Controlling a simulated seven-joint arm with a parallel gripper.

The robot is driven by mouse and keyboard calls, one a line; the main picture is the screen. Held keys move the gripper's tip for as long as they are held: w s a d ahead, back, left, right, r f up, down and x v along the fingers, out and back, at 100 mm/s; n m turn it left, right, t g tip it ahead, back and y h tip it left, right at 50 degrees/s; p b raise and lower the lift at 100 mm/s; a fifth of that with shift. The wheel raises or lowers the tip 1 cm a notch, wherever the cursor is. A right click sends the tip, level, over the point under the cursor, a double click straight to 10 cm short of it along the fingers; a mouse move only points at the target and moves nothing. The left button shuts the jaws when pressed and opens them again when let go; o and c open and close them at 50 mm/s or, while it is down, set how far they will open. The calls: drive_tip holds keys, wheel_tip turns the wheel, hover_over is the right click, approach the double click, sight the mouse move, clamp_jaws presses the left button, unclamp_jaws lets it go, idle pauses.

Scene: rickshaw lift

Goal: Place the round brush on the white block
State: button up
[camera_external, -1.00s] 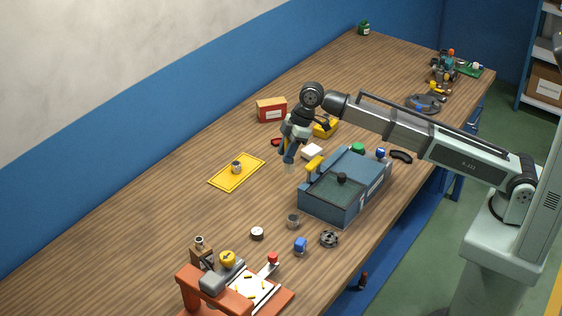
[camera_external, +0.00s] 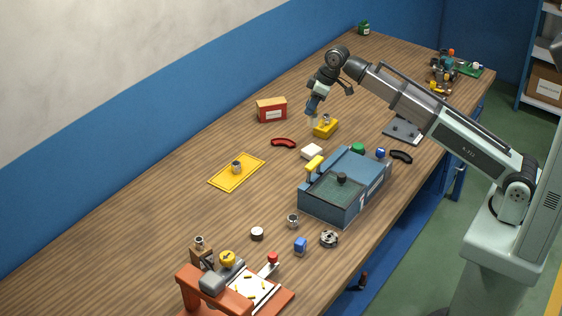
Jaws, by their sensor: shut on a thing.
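My gripper (camera_external: 312,112) is in the upper middle, with its fingers pointing down, to the left of the yellow block (camera_external: 328,129) in the picture. It is shut on a small pale thing (camera_external: 312,122) that shows just below the fingertips. I take this to be the round brush, but it is too small to make out its shape. The white block (camera_external: 311,152) lies on the table below the gripper in the picture, apart from it, behind the blue-grey machine. Its top looks bare.
The blue-grey machine (camera_external: 365,190) with a yellow handle stands in front of the white block. A red curved handle (camera_external: 284,143) and a yellow mat (camera_external: 222,181) lie to the left. A red box (camera_external: 271,109) stands behind. The table's left middle is mostly clear.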

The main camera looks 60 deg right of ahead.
drive_tip(key=shift+f+m, duration=0.1)
drive_tip(key=shift+m, duration=0.3)
drive_tip(key=shift+f, duration=4.95)
drive_tip(key=shift+f, duration=0.1)
drive_tip(key=o, duration=1.1)
drive_tip(key=shift+c, duration=0.2)
drive_tip(key=v, duration=1.2)
drive_tip(key=shift+a, duration=0.1)
